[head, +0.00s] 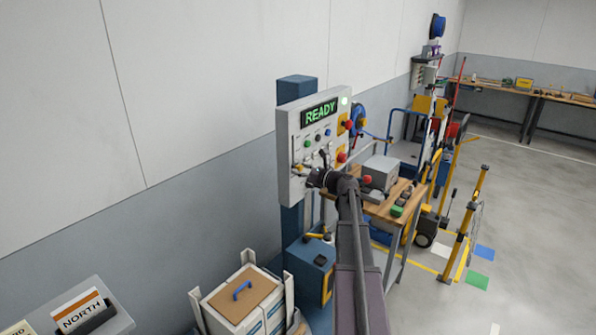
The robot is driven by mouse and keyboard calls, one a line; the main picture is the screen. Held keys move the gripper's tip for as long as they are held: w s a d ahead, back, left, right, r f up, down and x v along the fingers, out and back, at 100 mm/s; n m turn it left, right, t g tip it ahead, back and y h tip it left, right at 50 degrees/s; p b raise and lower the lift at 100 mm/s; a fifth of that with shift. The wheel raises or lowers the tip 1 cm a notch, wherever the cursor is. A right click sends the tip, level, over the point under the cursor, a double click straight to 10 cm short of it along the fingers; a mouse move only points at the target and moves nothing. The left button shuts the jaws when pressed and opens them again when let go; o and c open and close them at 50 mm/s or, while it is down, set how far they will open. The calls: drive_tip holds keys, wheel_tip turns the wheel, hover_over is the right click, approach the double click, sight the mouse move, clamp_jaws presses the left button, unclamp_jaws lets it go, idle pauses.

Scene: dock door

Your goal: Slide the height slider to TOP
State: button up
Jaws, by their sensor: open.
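A light grey control panel (284,140) is fixed to a blue post. Its green display (321,113) reads READY, and several coloured buttons sit below it. My gripper (305,175) is at the panel's lower part, close to its face. My arm reaches up to it from the bottom of the head view. A small yellowish part (299,167) shows at the panel's lower left beside the gripper; I cannot tell if it is the height slider's knob. I cannot make out the TOP mark. Whether the gripper touches the panel is too small to tell.
A wooden workbench (384,209) with a grey box (381,172) stands right of the panel. A crate with a brown lid (236,296) and a blue box (305,265) stand below. Yellow barriers (466,225) stand farther right. Open floor lies at far right.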

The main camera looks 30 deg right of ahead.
sight(293, 139)
clamp_jaws()
drive_tip(key=shift+r, duration=0.1)
wheel_tip(293, 139, up, 10)
drive_tip(key=p, duration=1)
drive_tip(key=shift+r, duration=0.1)
unclamp_jaws()
idle(0.3)
